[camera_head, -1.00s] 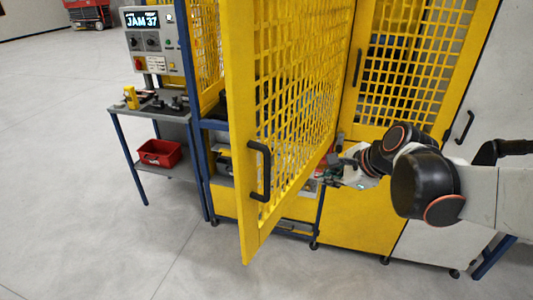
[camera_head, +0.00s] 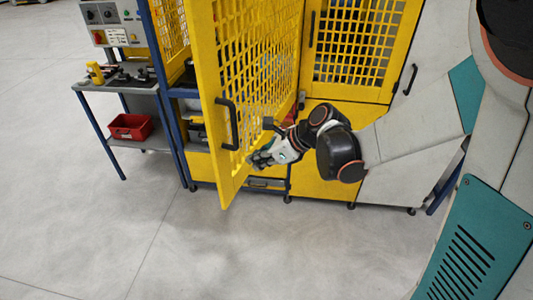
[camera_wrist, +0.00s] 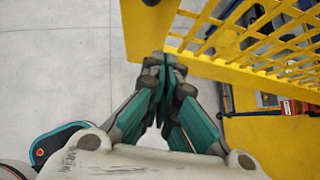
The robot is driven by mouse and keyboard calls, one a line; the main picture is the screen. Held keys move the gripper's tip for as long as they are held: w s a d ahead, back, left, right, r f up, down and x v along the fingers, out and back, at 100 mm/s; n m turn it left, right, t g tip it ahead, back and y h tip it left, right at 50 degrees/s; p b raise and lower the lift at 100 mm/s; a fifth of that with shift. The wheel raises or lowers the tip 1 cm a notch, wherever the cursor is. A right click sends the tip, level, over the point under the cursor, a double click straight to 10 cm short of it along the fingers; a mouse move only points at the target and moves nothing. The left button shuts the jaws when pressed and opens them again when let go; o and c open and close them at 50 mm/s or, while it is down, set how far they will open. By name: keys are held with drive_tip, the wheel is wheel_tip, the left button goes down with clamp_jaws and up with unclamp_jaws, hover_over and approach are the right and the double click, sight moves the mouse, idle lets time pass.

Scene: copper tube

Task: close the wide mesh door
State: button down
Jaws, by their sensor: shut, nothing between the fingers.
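The wide yellow mesh door (camera_head: 257,75) stands open, swung out from the yellow machine cell, with a black handle (camera_head: 227,124) near its free edge. My gripper (camera_head: 256,162) is shut and empty at the door's lower part, on the right-hand side of the panel. In the wrist view my gripper (camera_wrist: 169,62) has its fingertips together right by the door's yellow frame (camera_wrist: 150,30). I cannot tell whether they touch it. The mesh also shows in the wrist view (camera_wrist: 245,35).
A second yellow mesh door (camera_head: 362,40) with its own handle is at the right. A small table (camera_head: 140,88) with a control box (camera_head: 108,22) above it and a red bin (camera_head: 130,127) on its lower shelf stands at the left. The grey floor in front is clear.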

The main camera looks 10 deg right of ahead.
sight(230, 164)
drive_tip(key=shift+w+a+f, duration=0.2)
drive_tip(key=shift+w+a, duration=0.3)
drive_tip(key=shift+a, duration=0.2)
drive_tip(key=shift+w+a+f, duration=0.2)
drive_tip(key=shift+w+a, duration=0.3)
drive_tip(key=shift+a, duration=0.25)
drive_tip(key=shift+w+a+f, duration=0.2)
drive_tip(key=shift+w+a, duration=0.3)
drive_tip(key=shift+a, duration=0.2)
drive_tip(key=shift+a, duration=0.1)
